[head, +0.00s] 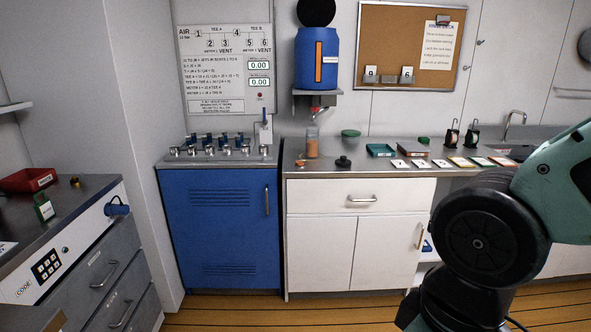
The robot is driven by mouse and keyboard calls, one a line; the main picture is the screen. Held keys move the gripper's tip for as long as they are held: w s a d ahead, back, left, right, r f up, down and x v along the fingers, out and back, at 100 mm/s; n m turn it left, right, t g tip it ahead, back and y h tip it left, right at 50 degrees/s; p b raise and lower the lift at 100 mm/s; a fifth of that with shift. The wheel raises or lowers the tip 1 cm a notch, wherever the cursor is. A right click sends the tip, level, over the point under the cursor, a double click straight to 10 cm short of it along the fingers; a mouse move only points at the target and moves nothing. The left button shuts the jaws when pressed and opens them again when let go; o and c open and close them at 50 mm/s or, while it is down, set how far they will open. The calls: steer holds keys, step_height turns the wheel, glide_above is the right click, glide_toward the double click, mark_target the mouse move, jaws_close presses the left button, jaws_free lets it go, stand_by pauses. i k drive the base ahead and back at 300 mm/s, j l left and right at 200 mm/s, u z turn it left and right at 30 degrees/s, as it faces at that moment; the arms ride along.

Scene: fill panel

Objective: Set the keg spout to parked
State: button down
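The blue keg (301,58) stands on a grey wall shelf (335,98) above the white counter unit. It has a tall orange strip down its front and a small white label. The keg spout (318,111), with a small red part, hangs below the shelf. Its exact setting is too small to read. A clear container (312,142) with orange-brown contents stands on the counter under the spout. My teal and black arm fills the lower right; my gripper is not in view.
The counter (372,168) holds a dark knob-like object (343,161), a green bowl (351,133), a teal tray (381,149) and several cards. A blue cabinet (222,230) with several valves on top stands left. Wooden floor before the cabinets is clear.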

mark_target(320, 113)
steer(key=i, duration=3.15)
steer(key=u, duration=0.4)
